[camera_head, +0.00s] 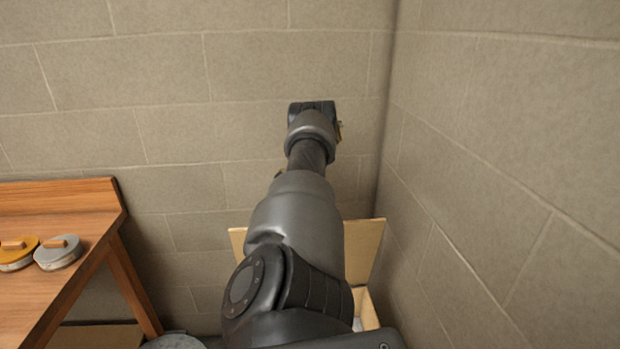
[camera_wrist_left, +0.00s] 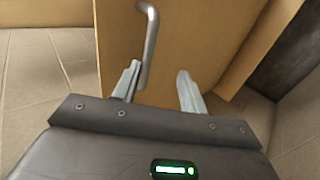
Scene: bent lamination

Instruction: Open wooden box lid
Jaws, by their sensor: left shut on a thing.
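The wooden box (camera_head: 368,312) stands on the floor by the wall corner, mostly hidden behind my arm. Its pale lid panel (camera_head: 365,245) stands raised at the back, showing on both sides of my arm. In the left wrist view, a wooden panel (camera_wrist_left: 190,45) fills the middle, with a bent metal handle (camera_wrist_left: 151,35) in front of it. My right gripper is not in view.
A block wall (camera_head: 170,85) rises behind, and another wall (camera_head: 510,150) stands close on the right.

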